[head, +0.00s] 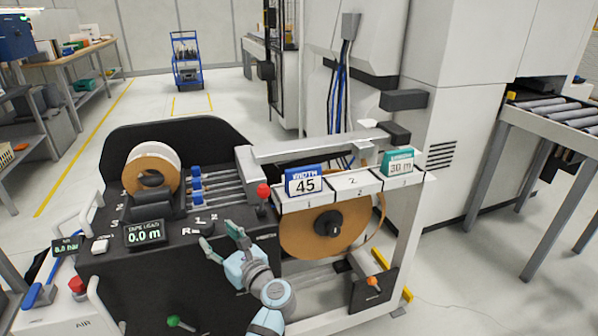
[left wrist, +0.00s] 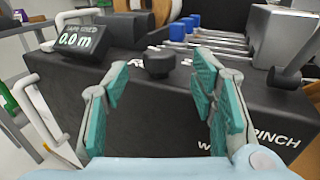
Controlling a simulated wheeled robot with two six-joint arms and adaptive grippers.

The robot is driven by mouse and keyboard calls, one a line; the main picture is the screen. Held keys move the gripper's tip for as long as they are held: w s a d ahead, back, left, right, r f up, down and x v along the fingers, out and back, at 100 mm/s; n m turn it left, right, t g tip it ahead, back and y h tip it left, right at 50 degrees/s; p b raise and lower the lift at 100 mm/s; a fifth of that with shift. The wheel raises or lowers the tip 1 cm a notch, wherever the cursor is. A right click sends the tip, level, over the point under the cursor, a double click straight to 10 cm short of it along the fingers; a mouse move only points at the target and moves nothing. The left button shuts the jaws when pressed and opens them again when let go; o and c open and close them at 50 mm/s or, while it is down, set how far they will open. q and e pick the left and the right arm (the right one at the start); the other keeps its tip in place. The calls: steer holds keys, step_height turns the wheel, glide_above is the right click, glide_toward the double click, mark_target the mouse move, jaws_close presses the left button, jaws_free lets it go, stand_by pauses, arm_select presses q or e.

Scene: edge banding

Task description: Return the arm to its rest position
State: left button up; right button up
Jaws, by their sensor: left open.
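My left gripper (head: 230,240) is open and empty in the head view, just in front of the black machine's sloping front panel. In the left wrist view its two teal-padded fingers (left wrist: 160,78) are spread wide. A black knob (left wrist: 158,64) on the panel appears between them, apart from both fingers. The knob also shows in the head view (head: 206,229), just left of the gripper. My right gripper is in neither view.
The tape display (head: 145,234) reads 0.0 m. A red-topped lever (head: 263,192) stands close behind the gripper. A brown tape roll (head: 318,240) hangs at right under a "45" sign (head: 305,182).

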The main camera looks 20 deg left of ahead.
arm_select(q)
steer(key=s+a+f+n+g+h, duration=0.2)
steer(key=s+f+n+g+h, duration=0.25)
steer(key=s+f+n, duration=0.85)
steer(key=s+d+f+n+h, duration=0.2)
steer(key=s+d+n+h, duration=0.3)
steer(key=s+d, duration=0.3)
steer(key=s+d+f+n+h, duration=0.2)
steer(key=s+d+n+h, duration=0.3)
steer(key=s, duration=0.5)
step_height(320, 180, down, 13)
steer(key=s+a+g+p, duration=0.1)
steer(key=s+g+p, duration=0.1)
steer(key=p, duration=0.4)
steer(key=s+a+f+g+p, duration=0.1)
steer(key=s+f+p, duration=0.4)
steer(key=s, duration=0.9)
step_height(320, 180, down, 3)
steer(key=shift+f, duration=0.1)
